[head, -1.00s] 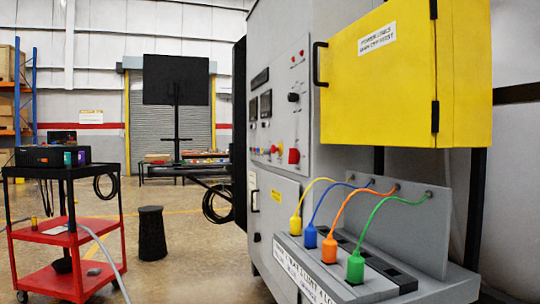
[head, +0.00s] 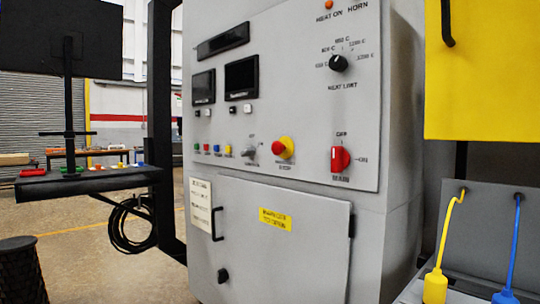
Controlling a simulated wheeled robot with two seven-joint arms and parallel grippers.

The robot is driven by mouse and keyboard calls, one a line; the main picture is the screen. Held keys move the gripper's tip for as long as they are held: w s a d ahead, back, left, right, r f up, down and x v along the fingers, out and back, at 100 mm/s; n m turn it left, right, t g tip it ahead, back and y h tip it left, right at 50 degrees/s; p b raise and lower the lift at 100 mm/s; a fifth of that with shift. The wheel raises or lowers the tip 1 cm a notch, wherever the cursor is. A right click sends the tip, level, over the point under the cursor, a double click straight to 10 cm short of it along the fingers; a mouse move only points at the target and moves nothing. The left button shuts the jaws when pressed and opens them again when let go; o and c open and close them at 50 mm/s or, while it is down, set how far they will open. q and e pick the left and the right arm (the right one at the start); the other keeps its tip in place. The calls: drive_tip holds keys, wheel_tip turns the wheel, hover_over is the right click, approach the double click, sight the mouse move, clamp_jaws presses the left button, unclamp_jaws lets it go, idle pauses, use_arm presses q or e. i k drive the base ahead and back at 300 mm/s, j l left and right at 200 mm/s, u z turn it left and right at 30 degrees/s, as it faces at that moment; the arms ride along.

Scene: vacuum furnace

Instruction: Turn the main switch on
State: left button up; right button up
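The furnace control panel (head: 290,105) fills the middle of the head view. A red rotary switch (head: 340,159) sits at its lower right, with a label above, one to its right and one below. The handle looks upright; I cannot read the labels with certainty. A red mushroom button on a yellow base (head: 283,148) is to its left. A black heat knob (head: 339,63) is above it. Neither of my grippers shows in this view.
Below the panel is a closed grey door (head: 290,240) with a black handle. The yellow cabinet (head: 485,80) and yellow (head: 436,285) and blue (head: 507,293) plugs stand at right. A monitor stand with a shelf (head: 90,180) is at left. Floor shows at lower left.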

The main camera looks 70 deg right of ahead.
sight(340, 159)
drive_tip(key=i+z, duration=0.2)
drive_tip(key=z, duration=0.25)
drive_tip(key=i+j+z, duration=0.1)
drive_tip(key=z, duration=0.4)
drive_tip(key=i+j+z, duration=0.2)
drive_tip(key=z, duration=0.25)
drive_tip(key=i+j+z, duration=0.2)
drive_tip(key=z, duration=0.3)
